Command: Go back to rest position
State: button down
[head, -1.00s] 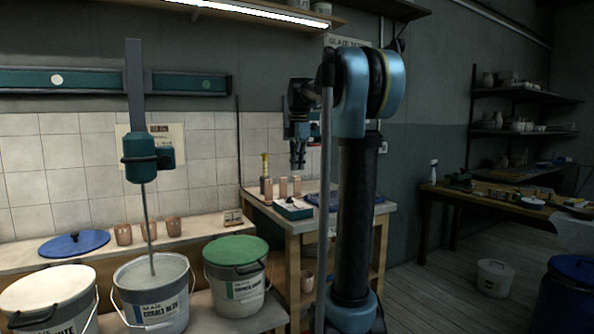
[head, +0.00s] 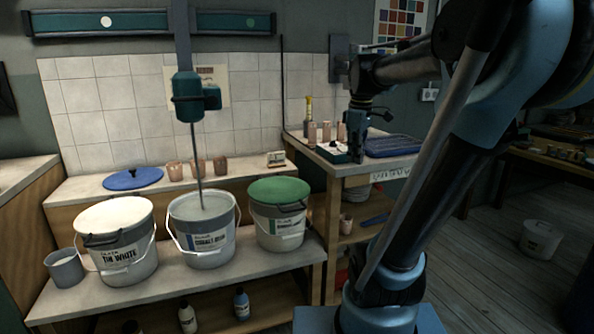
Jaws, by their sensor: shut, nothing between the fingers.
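My gripper (head: 356,157) hangs from the end of my arm in the head view, pointing down. It is shut and empty. It appears in front of the right-hand worktable (head: 378,166), near the small tray there. I cannot tell from this view how far it is from the tabletop. My arm fills the right side of the view and hides part of the table and wall behind it.
A low bench holds a Tin White bucket (head: 114,245), a Cobalt Blue bucket (head: 205,232) with a mixer (head: 194,95) above it, and a green-lidded bucket (head: 277,220). A blue lid (head: 132,179) and cups lie behind. Open floor (head: 480,265) shows at right.

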jog(key=s+f+m, duration=1.1)
jog(key=s+f, duration=0.6)
jog(key=f, duration=0.4)
jog(key=w+a+r+n, duration=0.2)
jog(key=w+r+n, duration=2)
jog(key=w+r, duration=1.3)
jog(key=shift+y, duration=0.3)
jog(key=w+f, duration=0.1)
jog(key=f, duration=0.9)
jog(key=w+f, duration=0.1)
jog(key=f, duration=0.4)
jog(key=shift+w+a+f, duration=0.1)
jog(key=shift+w+a, duration=0.1)
jog(key=shift+w, duration=0.15)
